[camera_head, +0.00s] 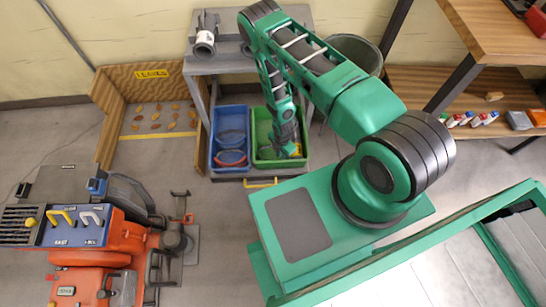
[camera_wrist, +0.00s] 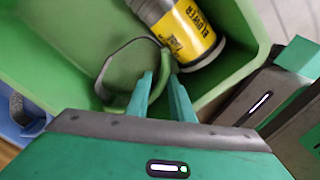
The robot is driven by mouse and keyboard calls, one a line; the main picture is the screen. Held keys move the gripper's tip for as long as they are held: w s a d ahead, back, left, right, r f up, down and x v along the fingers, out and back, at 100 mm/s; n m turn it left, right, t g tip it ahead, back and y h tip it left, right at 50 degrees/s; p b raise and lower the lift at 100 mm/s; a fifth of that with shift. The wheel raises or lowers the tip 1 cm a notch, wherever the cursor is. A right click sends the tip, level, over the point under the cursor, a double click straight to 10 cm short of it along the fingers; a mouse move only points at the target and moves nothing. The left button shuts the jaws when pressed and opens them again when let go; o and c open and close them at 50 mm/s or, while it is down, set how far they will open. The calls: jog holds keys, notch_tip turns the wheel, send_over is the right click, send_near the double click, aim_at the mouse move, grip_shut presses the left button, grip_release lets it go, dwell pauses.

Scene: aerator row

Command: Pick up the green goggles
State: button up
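The green goggles (camera_wrist: 122,72), with a dark grey strap looping around them, lie in the green bin (camera_wrist: 60,50). They are hard to make out against the bin in the head view. My gripper (camera_wrist: 161,80) reaches down into this bin, and it also shows in the head view (camera_head: 289,150). Its two green fingers are apart. The fingertips are at the right side of the goggles, with the strap's right end close to them. I cannot tell whether they touch it.
A yellow-labelled canister (camera_wrist: 188,32) lies beside the goggles, close to the fingertips. The blue bin (camera_head: 214,128) to the left holds more goggles. A grey bench (camera_head: 225,66) stands over the bins. A wooden leaves box (camera_head: 108,118) stands further left, an orange machine (camera_head: 88,255) at lower left.

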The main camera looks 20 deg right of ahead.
jog(key=shift+f, duration=1.8)
jog(key=shift+c, duration=0.6)
jog(key=shift+s, duration=0.1)
grip_shut()
jog(key=shift+r, duration=0.1)
jog(key=shift+r, duration=4.9)
